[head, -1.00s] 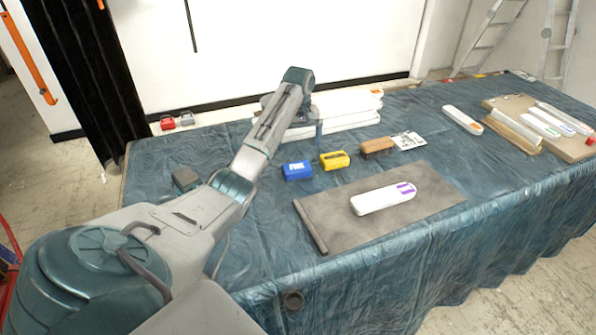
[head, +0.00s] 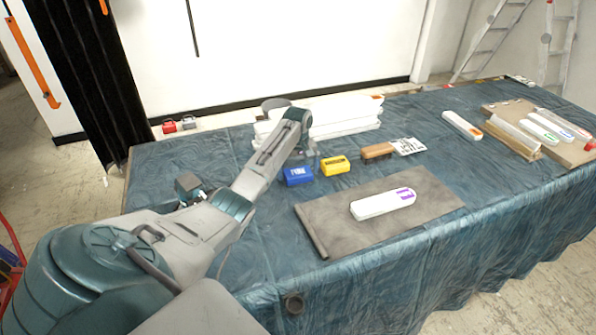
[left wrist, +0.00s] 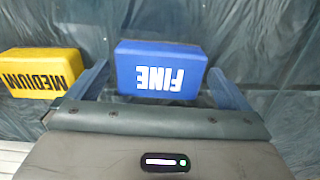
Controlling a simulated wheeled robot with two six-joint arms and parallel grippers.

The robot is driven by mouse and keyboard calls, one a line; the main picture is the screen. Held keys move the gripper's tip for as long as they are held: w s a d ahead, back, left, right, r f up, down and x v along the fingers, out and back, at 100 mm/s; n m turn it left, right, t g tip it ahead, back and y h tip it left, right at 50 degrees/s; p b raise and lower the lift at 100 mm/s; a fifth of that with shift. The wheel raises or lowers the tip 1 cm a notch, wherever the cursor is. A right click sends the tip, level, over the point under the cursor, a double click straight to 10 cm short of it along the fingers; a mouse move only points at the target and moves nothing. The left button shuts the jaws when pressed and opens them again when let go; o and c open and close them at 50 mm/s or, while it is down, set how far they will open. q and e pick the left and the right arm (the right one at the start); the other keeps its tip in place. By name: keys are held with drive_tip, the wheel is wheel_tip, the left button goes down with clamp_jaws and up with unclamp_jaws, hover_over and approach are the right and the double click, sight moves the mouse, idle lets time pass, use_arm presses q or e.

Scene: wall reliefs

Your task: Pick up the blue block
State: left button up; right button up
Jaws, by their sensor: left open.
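The blue block (head: 298,177), marked FINE, sits on the blue cloth of the table. In the left wrist view the blue block (left wrist: 160,70) shows whole between the two blue-grey fingers of my left gripper (left wrist: 158,84). The fingers are apart, one on each side, with no clear contact; I cannot tell how far above the cloth they are. In the head view my left gripper (head: 306,154) is partly hidden by its own arm, just behind the block. My right gripper is not in view.
A yellow block (head: 335,166) marked MEDIUM stands close beside the blue one. A grey mat (head: 330,226) bears a white bar (head: 383,204). White slabs (head: 345,112) are stacked behind.

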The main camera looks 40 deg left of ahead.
sight(298, 172)
use_arm(q)
drive_tip(key=shift+w+f, duration=0.1)
drive_tip(key=shift+f, duration=0.15)
drive_tip(key=c, duration=0.9)
drive_tip(key=shift+r, duration=0.1)
drive_tip(key=shift+r+p, duration=0.6)
drive_tip(key=shift+p, duration=0.15)
wheel_tip(298, 172, up, 3)
drive_tip(key=p, duration=0.4)
drive_tip(key=shift+p, duration=0.3)
drive_tip(key=s+d+p, duration=0.2)
drive_tip(key=p, duration=0.2)
drive_tip(key=s+d+p, duration=0.2)
drive_tip(key=d+p, duration=0.1)
drive_tip(key=p, duration=0.2)
drive_tip(key=s+d+r+p, duration=0.1)
drive_tip(key=s+d+p, duration=0.2)
drive_tip(key=p, duration=0.2)
drive_tip(key=shift+s, duration=0.1)
drive_tip(key=s+d, duration=0.2)
drive_tip(key=d, duration=0.1)
drive_tip(key=shift+s+f+p, duration=0.2)
drive_tip(key=shift+s+p, duration=0.05)
drive_tip(key=shift+p, duration=0.05)
drive_tip(key=shift+s+d, duration=0.4)
drive_tip(key=shift+d, duration=0.1)
